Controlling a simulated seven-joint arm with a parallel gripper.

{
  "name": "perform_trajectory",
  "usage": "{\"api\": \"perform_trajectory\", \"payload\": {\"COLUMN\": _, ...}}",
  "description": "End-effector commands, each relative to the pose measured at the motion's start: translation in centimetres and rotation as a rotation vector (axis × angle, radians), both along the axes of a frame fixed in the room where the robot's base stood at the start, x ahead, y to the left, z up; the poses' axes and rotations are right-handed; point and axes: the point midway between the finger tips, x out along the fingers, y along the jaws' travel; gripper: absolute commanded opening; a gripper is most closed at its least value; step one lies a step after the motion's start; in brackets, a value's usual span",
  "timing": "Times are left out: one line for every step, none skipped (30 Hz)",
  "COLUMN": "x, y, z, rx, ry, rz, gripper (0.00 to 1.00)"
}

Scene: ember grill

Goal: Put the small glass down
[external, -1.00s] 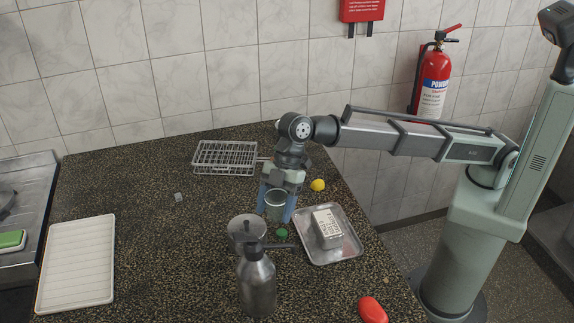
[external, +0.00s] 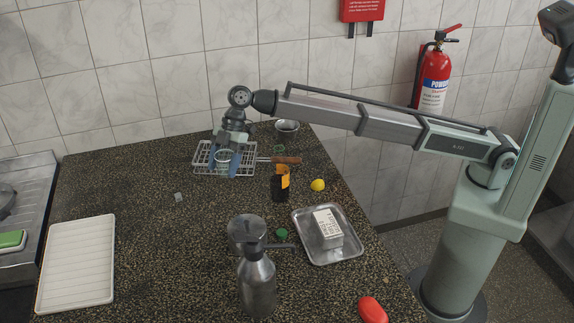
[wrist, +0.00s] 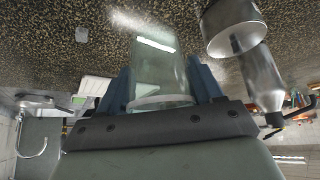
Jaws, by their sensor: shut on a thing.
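My gripper (external: 226,163) is shut on the small glass (external: 224,158), a clear, slightly green tumbler. In the external view the glass is between the blue fingers, in front of or over the wire rack (external: 211,170); its exact height above it is hard to tell. In the wrist view the glass (wrist: 160,75) fills the space between the two blue fingers, with the speckled counter beyond it.
A lemon (external: 318,185), a metal tray (external: 345,253) and a metal sprayer (external: 257,282) stand nearer. The counter's left-middle (external: 150,230) is mostly clear.

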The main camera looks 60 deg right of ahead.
Motion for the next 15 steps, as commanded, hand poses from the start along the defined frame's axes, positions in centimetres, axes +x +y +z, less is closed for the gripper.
{"api": "perform_trajectory", "payload": {"x": -0.1, "y": 0.0, "z": -0.8, "rx": -0.001, "ry": 0.001, "rz": 0.0, "gripper": 0.32}}
{"api": "perform_trajectory", "payload": {"x": -0.1, "y": 0.0, "z": -1.1, "rx": -0.001, "ry": 0.001, "rz": 0.001, "gripper": 0.32}}
{"api": "perform_trajectory", "payload": {"x": -0.1, "y": 0.0, "z": -1.4, "rx": -0.001, "ry": 0.001, "rz": 0.001, "gripper": 0.32}}
{"api": "perform_trajectory", "payload": {"x": -0.1, "y": 0.0, "z": -1.6, "rx": 0.0, "ry": 0.001, "rz": 0.001, "gripper": 0.32}}
{"api": "perform_trajectory", "payload": {"x": -0.1, "y": 0.0, "z": -1.8, "rx": 0.0, "ry": 0.001, "rz": 0.001, "gripper": 0.32}}
{"api": "perform_trajectory", "payload": {"x": -0.1, "y": 0.0, "z": -2.1, "rx": -0.001, "ry": 0.001, "rz": 0.001, "gripper": 0.32}}
{"api": "perform_trajectory", "payload": {"x": -0.1, "y": 0.0, "z": -2.4, "rx": -0.001, "ry": 0.001, "rz": 0.001, "gripper": 0.32}}
{"api": "perform_trajectory", "payload": {"x": -0.1, "y": 0.0, "z": -2.7, "rx": -0.001, "ry": 0.001, "rz": 0.0, "gripper": 0.32}}
{"api": "perform_trajectory", "payload": {"x": -0.1, "y": 0.0, "z": -3.2, "rx": -0.001, "ry": 0.001, "rz": 0.0, "gripper": 0.32}}
{"api": "perform_trajectory", "payload": {"x": -0.1, "y": 0.0, "z": -3.6, "rx": -0.001, "ry": 0.001, "rz": 0.0, "gripper": 0.32}}
{"api": "perform_trajectory", "payload": {"x": -0.1, "y": 0.0, "z": -4.1, "rx": -0.001, "ry": 0.002, "rz": -0.001, "gripper": 0.32}}
{"api": "perform_trajectory", "payload": {"x": -0.1, "y": 0.0, "z": -4.7, "rx": -0.001, "ry": 0.002, "rz": -0.001, "gripper": 0.32}}
{"api": "perform_trajectory", "payload": {"x": -0.1, "y": 0.0, "z": -5.2, "rx": -0.001, "ry": 0.002, "rz": -0.001, "gripper": 0.32}}
{"api": "perform_trajectory", "payload": {"x": -0.1, "y": 0.0, "z": -5.7, "rx": -0.001, "ry": 0.002, "rz": -0.001, "gripper": 0.32}}
{"api": "perform_trajectory", "payload": {"x": -0.1, "y": 0.0, "z": -6.4, "rx": -0.001, "ry": 0.002, "rz": -0.001, "gripper": 0.32}}
